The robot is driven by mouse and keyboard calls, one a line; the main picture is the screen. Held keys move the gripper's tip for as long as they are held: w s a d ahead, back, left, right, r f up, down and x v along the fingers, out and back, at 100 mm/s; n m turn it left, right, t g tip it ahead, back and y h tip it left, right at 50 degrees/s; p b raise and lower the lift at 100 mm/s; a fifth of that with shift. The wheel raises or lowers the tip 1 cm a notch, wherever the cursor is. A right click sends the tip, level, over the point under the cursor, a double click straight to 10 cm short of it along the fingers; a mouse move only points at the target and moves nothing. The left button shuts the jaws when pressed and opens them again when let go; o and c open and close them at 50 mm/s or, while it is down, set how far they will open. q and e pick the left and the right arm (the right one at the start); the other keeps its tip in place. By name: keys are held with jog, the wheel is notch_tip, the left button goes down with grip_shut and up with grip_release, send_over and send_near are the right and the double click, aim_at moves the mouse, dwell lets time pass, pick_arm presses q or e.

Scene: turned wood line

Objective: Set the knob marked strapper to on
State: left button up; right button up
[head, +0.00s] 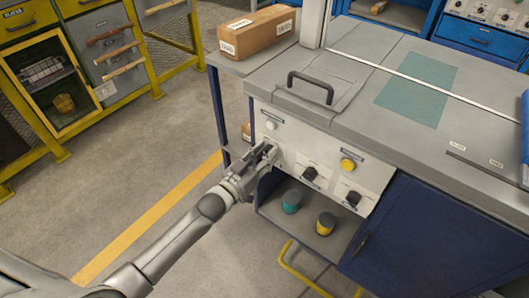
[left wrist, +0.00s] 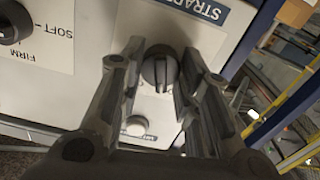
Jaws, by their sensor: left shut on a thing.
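The strapper knob (left wrist: 160,68) is a dark round knob with a raised grip, under a label (left wrist: 198,8) reading "STRAPP…", partly cut off, in the left wrist view. My left gripper (head: 268,152) reaches the left part of the light control panel (head: 330,181) in the head view and hides the knob there. In the left wrist view my left gripper (left wrist: 162,88) has one finger on each side of the knob and is shut on it. The markings around the knob are hidden, so its setting cannot be read. My right gripper is out of view.
The panel also has a white button (head: 271,125), a yellow button (head: 348,165) and two black knobs (head: 310,173) (head: 353,198). A cardboard box (head: 258,34) sits behind.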

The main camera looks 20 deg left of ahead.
pick_arm(q)
jog(key=shift+d+m+p, duration=0.1)
jog(key=shift+m+p, duration=1.05)
jog(key=shift+m, duration=3.75)
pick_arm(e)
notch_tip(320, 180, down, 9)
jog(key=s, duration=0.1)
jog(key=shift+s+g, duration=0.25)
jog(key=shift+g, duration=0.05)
pick_arm(q)
jog(key=shift+f, duration=0.1)
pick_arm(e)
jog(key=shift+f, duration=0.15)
pick_arm(q)
jog(key=o, duration=1)
jog(key=v, duration=1.2)
